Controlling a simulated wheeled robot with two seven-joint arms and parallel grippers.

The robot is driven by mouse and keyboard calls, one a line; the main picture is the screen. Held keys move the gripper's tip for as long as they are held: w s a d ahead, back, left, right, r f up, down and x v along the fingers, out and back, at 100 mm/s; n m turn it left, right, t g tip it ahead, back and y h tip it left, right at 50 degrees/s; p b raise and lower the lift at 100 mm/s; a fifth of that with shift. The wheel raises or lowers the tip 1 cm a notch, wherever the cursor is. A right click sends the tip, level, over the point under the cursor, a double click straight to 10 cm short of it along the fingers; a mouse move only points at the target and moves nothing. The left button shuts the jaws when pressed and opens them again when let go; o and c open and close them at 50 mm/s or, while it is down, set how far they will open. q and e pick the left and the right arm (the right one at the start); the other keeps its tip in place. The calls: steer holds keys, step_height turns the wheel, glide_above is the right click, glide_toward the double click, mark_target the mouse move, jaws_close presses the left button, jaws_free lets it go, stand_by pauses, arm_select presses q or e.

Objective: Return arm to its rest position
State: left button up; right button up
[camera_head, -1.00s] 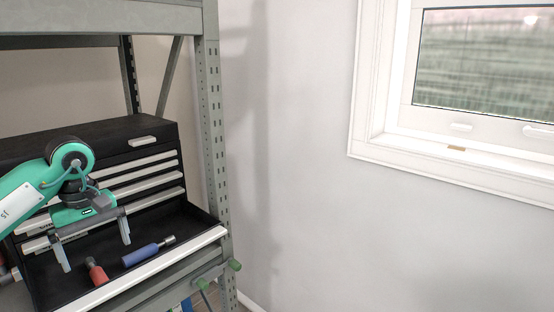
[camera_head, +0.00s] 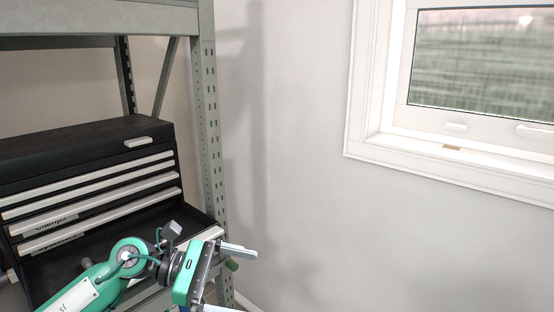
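My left arm (camera_head: 100,285) comes in from the bottom left, green with a white panel. Its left gripper (camera_head: 246,282) is in front of the right end of the open drawer, pointing right. The two grey fingers are spread apart with nothing between them. The lower finger is partly cut off by the bottom edge of the picture. My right gripper is not in view.
A black tool chest (camera_head: 80,140) with white-edged drawers stands on the grey rack shelf. A rack post (camera_head: 208,120) rises close to the gripper. A wall (camera_head: 300,200) and window (camera_head: 480,60) are at right.

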arm_select(q)
step_height(320, 180, up, 4)
steer(key=d+n+t+h, duration=0.2)
steer(key=n+t+h, duration=0.35)
steer(key=n, duration=0.35)
steer(key=a+f+m+t+y, duration=0.65)
steer(key=f+m+y, duration=0.3)
steer(key=m, duration=0.85)
steer(key=a+f+m+t+y, duration=0.5)
steer(key=a+f+m+y, duration=0.4)
steer(key=m, duration=0.8)
steer(key=s+a+f+n+g+y, duration=0.1)
steer(key=s+f+n+g, duration=0.55)
steer(key=s, duration=0.65)
steer(key=s+a+f+n+g+y, duration=0.1)
steer(key=s+f+n+g, duration=0.2)
steer(key=s+f+g, duration=0.65)
steer(key=s+f+t, duration=0.1)
steer(key=s+f, duration=0.2)
steer(key=f, duration=3)
steer(key=s+a+f, duration=0.3)
steer(key=s+f, duration=1.5)
steer(key=f, duration=0.1)
steer(key=shift+s+a+g, duration=0.2)
steer(key=shift+s+g, duration=0.15)
steer(key=shift+g, duration=0.05)
